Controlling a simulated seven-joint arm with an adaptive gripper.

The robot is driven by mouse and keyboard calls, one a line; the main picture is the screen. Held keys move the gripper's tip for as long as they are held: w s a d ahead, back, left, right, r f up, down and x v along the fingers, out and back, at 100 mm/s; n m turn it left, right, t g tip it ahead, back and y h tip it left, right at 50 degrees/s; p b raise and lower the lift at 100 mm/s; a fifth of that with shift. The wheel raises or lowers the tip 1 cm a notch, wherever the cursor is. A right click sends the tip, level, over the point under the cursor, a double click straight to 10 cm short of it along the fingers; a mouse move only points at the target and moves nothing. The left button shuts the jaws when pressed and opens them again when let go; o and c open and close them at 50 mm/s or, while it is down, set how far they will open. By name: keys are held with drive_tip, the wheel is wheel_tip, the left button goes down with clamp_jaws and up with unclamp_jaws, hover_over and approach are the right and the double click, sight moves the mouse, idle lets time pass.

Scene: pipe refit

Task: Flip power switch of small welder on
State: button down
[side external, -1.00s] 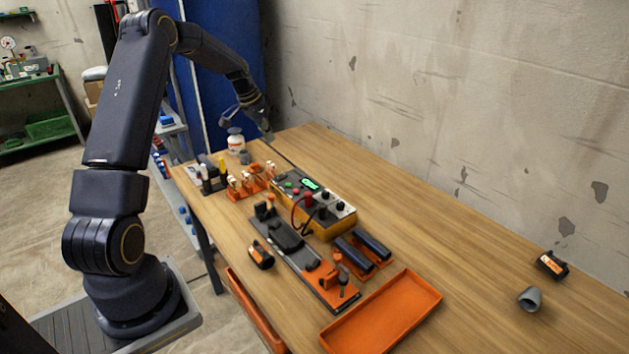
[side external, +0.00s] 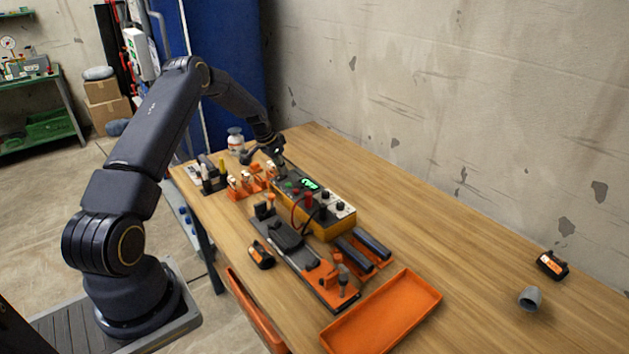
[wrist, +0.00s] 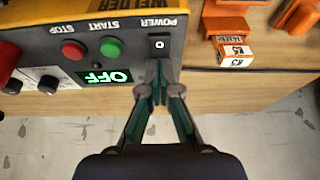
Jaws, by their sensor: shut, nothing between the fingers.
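The small welder (side external: 313,203) is a yellow box with a dark and grey top panel on the table. In the wrist view its panel (wrist: 130,22) appears upside down. The lit green display (wrist: 107,77) reads OFF. My gripper (wrist: 158,88) is shut and empty. Its fingertips are at the panel edge, just below the switch in the picture; I cannot tell whether they touch the panel.
Orange holders (side external: 243,186) stand left of the welder. A black and orange fixture (side external: 300,258), dark cylinders (side external: 368,246) and an empty orange tray (side external: 383,314) lie in front. A grey cup-like part (side external: 530,298) lies at the right. The table behind the welder is clear.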

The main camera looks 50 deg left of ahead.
idle(0.3)
drive_tip(key=shift+w+f, duration=0.15)
drive_tip(key=shift+f, duration=0.25)
drive_tip(key=shift+s, duration=0.9)
drive_tip(key=shift+r, duration=0.25)
drive_tip(key=v, duration=1.3)
drive_tip(key=shift+w+r, duration=0.25)
drive_tip(key=shift+r, duration=0.2)
